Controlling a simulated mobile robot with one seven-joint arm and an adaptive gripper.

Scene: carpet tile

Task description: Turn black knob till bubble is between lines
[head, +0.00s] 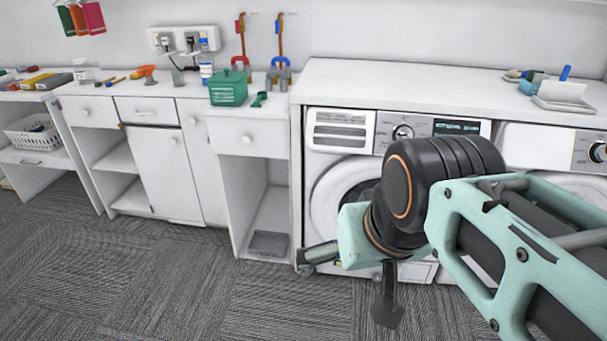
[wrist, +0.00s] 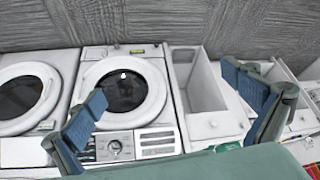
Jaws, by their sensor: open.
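My gripper (head: 345,285) is open and empty in front of the front-loading washer (head: 322,205). Its two blue fingers (wrist: 163,85) stand wide apart in the wrist view, with the washer's round door (wrist: 125,92) between and beyond them. A small yellow-green strip (wrist: 137,51), perhaps the level vial, is at the washer's base edge in the wrist view. It is too small to show a bubble or lines. I cannot pick out a black knob for sure. The control panel has a round dial (head: 402,132), also in the wrist view (wrist: 114,147). My arm hides much of the washer in the head view.
A second machine (head: 540,148) stands to the right. White cabinets (head: 160,165) and an open-sided unit (head: 252,140) stand to the left. A green basket (head: 229,88) and tools are on the countertop. The carpet floor (head: 150,270) in front is clear.

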